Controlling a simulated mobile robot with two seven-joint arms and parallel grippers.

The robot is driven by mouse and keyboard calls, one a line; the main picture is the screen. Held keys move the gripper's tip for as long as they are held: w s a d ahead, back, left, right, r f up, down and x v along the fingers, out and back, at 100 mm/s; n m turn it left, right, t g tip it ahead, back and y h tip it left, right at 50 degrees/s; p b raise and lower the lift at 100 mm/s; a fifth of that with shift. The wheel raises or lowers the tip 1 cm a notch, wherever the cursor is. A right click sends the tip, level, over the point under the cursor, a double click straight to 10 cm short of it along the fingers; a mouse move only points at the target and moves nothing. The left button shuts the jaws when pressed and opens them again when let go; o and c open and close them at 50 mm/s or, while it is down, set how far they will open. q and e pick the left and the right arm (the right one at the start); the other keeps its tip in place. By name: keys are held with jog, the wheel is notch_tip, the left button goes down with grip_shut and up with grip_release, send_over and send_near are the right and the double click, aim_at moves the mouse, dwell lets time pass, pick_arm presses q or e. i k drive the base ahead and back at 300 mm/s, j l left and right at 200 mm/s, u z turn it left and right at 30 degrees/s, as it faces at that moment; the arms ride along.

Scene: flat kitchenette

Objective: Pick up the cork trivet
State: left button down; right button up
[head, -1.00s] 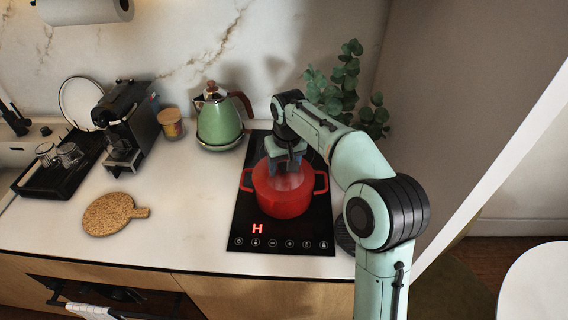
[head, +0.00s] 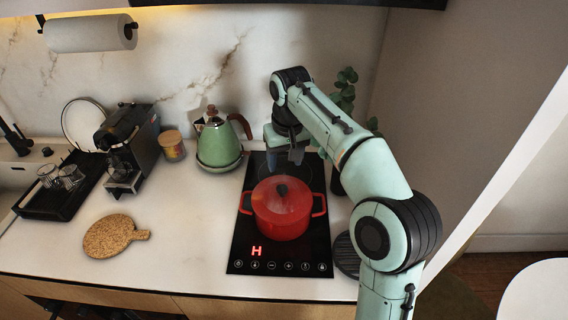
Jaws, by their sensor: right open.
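The cork trivet (head: 108,237) is a round, speckled brown board with a short handle pointing right. It lies flat on the white counter, left of the cooktop and in front of the coffee machine. My right gripper (head: 296,156) is above the back part of the black cooktop, behind and above the red pot, well to the right of the trivet. It is open and I see nothing held in it. My left gripper is not in view.
The red lidded pot (head: 283,212) stands on the black cooktop (head: 245,262), whose display shows a red H. A green kettle (head: 218,146), cork-lidded jar (head: 172,147), coffee machine (head: 130,150) and black tray with glasses (head: 38,207) stand behind. Counter around the trivet is clear.

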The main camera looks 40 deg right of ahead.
aim_at(109, 235)
jog(key=k+j, duration=0.75)
jog(key=j, duration=0.25)
